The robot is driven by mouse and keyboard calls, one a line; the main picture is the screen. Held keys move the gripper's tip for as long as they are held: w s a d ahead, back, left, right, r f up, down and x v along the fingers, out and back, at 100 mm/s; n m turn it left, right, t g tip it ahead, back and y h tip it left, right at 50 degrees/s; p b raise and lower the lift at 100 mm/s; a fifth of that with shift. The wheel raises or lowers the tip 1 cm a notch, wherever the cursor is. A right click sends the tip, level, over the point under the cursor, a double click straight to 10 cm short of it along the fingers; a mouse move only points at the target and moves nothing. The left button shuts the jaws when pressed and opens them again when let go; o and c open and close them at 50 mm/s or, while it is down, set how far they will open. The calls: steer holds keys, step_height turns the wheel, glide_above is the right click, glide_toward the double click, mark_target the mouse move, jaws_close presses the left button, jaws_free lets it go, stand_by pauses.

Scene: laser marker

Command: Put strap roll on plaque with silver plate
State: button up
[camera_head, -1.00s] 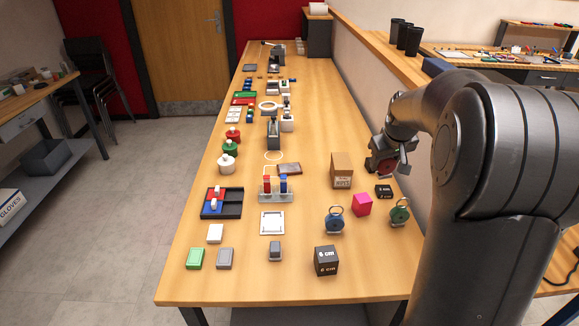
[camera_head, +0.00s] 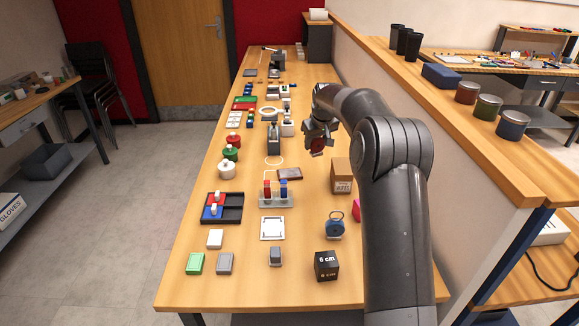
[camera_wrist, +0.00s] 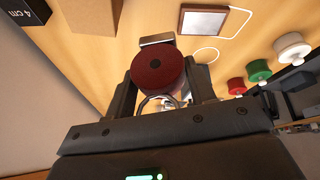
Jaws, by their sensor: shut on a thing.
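My gripper (camera_wrist: 160,95) is shut on a dark red strap roll (camera_wrist: 158,72), which sits between the fingers in the wrist view. In the head view my gripper (camera_head: 319,136) holds the red roll (camera_head: 317,147) above the right part of the table, beyond the cardboard box. The plaque (camera_head: 289,174) lies flat on the table, left of and nearer than my gripper; it has a dark frame. In the wrist view its silver plate (camera_wrist: 203,22) shows clear and bare at the top, apart from the roll.
A cardboard box (camera_head: 341,176) stands right of the plaque. A rack with red and blue pieces (camera_head: 276,198) stands just in front of it. White (camera_head: 226,169), green (camera_head: 230,153) and red (camera_head: 233,139) knobbed objects line the left. A blue strap roll (camera_head: 335,226) is nearer.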

steer(key=w+a+f, duration=0.1)
steer(key=a+f, duration=0.1)
steer(key=a, duration=0.1)
steer(key=w+a+f, duration=0.1)
steer(key=a+f, duration=0.1)
steer(key=a, duration=0.1)
steer(key=w+a+f, duration=0.1)
steer(key=a+f, duration=0.1)
steer(key=a, duration=0.1)
steer(key=shift+w, duration=0.4)
steer(key=shift+f, duration=1.9)
steer(key=shift+f, duration=0.15)
steer(key=o, duration=1)
